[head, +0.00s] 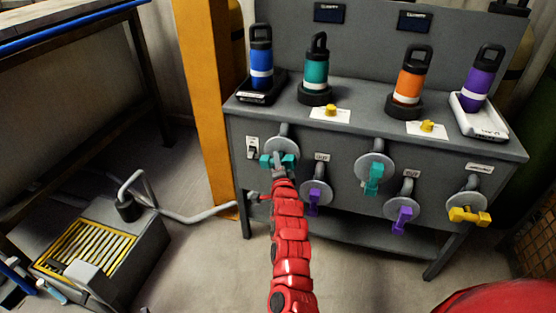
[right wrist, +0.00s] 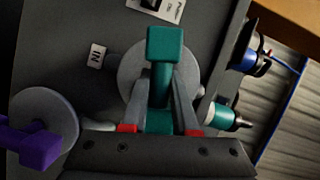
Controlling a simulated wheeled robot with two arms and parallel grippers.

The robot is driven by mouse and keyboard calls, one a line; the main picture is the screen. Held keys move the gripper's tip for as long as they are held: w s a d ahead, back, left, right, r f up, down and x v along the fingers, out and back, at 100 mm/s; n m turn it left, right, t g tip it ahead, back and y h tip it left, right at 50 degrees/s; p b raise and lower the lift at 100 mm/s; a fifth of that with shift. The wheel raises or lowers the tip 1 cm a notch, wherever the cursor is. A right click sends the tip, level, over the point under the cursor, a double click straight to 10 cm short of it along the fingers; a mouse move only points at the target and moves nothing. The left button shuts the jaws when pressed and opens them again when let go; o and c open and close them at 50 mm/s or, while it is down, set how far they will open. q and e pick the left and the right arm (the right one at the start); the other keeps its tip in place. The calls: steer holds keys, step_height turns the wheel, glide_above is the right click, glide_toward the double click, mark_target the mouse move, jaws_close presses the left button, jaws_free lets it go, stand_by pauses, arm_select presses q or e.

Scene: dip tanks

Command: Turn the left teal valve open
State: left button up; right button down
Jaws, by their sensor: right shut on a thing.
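The left teal valve (head: 290,161) sits on the front of the grey bench, at its left end. Its handle lies roughly level across its round grey flange in the head view. My right gripper (head: 279,166) is at this handle, on the end of the red arm. In the right wrist view the teal handle (right wrist: 165,45) stands between the two grey fingers of the gripper (right wrist: 164,88), which are shut on it. The fingers hide part of the handle. My left gripper is in neither view.
A second teal valve (head: 372,178), two purple valves including one (head: 313,197) close to my right gripper, and a yellow valve (head: 469,216) line the bench front. Several bottles, including a blue one (head: 261,62), stand on top.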

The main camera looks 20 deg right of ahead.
steer(key=shift+n+g, duration=0.4)
steer(key=shift+n, duration=0.4)
steer(key=n+g+b, duration=0.1)
steer(key=n, duration=0.1)
steer(key=shift+a+n+h+b, duration=0.15)
steer(key=shift+n+h+b, duration=0.25)
steer(key=shift+f+n+g, duration=0.1)
steer(key=shift+n+g, duration=0.4)
steer(key=shift+n, duration=0.2)
steer(key=shift+n+g+h+b, duration=0.3)
steer(key=shift+n+h+b, duration=0.1)
steer(key=shift+n+h, duration=0.15)
steer(key=shift+n+g+h, duration=0.45)
steer(key=shift+n+g, duration=0.15)
steer(key=shift+n, duration=0.55)
steer(key=shift+n+g+h, duration=0.4)
steer(key=shift+n, duration=0.4)
steer(key=shift+f, duration=0.1)
steer(key=c, duration=0.7)
jaws_free()
